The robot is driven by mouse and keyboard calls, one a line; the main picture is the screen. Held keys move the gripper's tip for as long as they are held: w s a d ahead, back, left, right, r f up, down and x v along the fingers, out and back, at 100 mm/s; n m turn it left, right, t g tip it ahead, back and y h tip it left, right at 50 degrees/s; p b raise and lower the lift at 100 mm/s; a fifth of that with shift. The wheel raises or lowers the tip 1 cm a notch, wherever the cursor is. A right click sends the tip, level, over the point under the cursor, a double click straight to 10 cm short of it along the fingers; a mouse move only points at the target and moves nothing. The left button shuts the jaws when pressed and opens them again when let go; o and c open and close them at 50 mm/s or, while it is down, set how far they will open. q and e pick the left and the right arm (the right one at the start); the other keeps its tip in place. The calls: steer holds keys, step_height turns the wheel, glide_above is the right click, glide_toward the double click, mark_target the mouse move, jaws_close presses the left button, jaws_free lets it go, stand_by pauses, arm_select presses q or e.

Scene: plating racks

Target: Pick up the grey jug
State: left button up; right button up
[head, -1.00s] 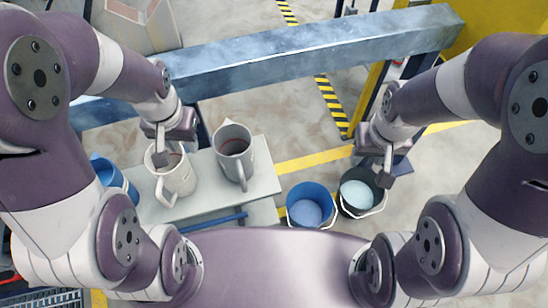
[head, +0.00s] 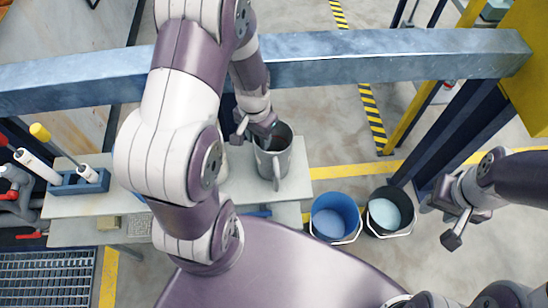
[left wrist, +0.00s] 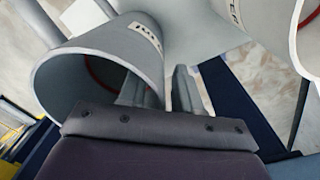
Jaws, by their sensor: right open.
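The grey jug (head: 273,165) stands upright on the pale bench in the head view, its handle toward me. My left gripper (head: 255,132) is at its rim on the far left side. In the left wrist view the jug (left wrist: 95,62) fills the upper left, with its mouth facing the camera. The fingers of my left gripper (left wrist: 160,88) are apart there, one seemingly inside the mouth and one outside the wall. Whether they press on the wall is unclear. My right gripper (head: 457,228) is open and empty over the floor at the right.
A paler jug, mostly hidden by my left arm in the head view, shows in the left wrist view (left wrist: 305,45). A blue bucket (head: 335,217) and a black bucket (head: 390,210) stand right of the bench (head: 292,188). A steel beam (head: 390,57) crosses behind.

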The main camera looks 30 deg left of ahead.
arm_select(q)
jaws_close()
stand_by(1.4)
